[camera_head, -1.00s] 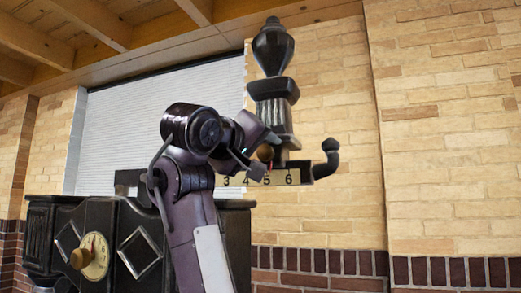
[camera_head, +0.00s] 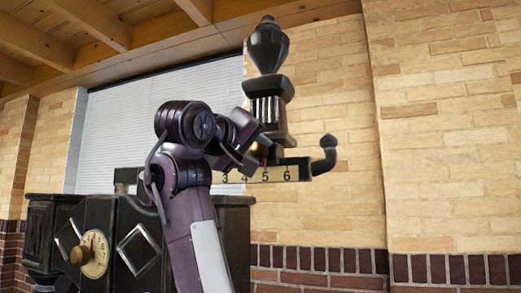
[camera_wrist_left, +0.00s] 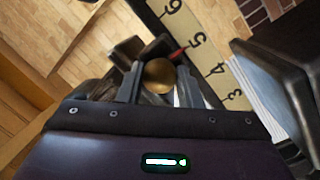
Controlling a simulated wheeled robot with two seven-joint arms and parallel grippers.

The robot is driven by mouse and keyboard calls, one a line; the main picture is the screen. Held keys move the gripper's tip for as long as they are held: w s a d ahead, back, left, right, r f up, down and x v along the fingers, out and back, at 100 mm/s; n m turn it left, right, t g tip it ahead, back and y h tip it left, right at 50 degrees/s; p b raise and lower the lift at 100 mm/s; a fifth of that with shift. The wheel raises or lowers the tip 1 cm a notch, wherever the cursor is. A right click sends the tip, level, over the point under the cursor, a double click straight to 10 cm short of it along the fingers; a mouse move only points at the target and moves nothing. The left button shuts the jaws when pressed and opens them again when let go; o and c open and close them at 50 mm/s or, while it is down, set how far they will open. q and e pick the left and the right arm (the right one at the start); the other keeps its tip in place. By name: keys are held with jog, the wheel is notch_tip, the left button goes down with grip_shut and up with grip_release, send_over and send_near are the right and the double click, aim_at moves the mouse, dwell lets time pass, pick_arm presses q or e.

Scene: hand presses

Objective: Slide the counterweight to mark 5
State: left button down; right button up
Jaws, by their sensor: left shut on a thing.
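The dark counterweight (camera_head: 267,98), with an urn-shaped top and ribbed middle, stands upright on a horizontal beam. The beam's cream scale (camera_head: 276,174) shows marks 3 to 6; it also shows in the left wrist view (camera_wrist_left: 207,59). A red pointer (camera_wrist_left: 178,53) on the counterweight sits close to mark 5; exact alignment is hard to tell. My left gripper (camera_head: 257,156) is at the counterweight's base. In the wrist view its fingers (camera_wrist_left: 160,82) are shut around the round brass knob (camera_wrist_left: 159,72). My right gripper is not in view.
The beam ends at the right in an upturned dark hook (camera_head: 328,153). A black cabinet (camera_head: 112,215) with a brass-knobbed dial (camera_head: 91,254) stands at the lower left. A brick wall (camera_head: 430,140) is behind, with a white shutter (camera_head: 135,115).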

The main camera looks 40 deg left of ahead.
pick_arm(q)
jog(key=c, duration=1.3)
grip_release()
jog(key=shift+s+a+r, duration=0.1)
jog(key=shift+s+a, duration=0.05)
jog(key=shift+a, duration=0.05)
jog(key=shift+o, duration=1.3)
jog(key=shift+a, duration=0.3)
jog(key=shift+s+d, duration=0.15)
jog(key=shift+d, duration=0.05)
jog(key=shift+s+d+f+b, duration=0.1)
jog(key=shift+s+f+b, duration=0.15)
jog(key=shift+b, duration=0.2)
jog(key=s+b, duration=0.3)
jog(key=s, duration=0.4)
jog(key=shift+r, duration=0.15)
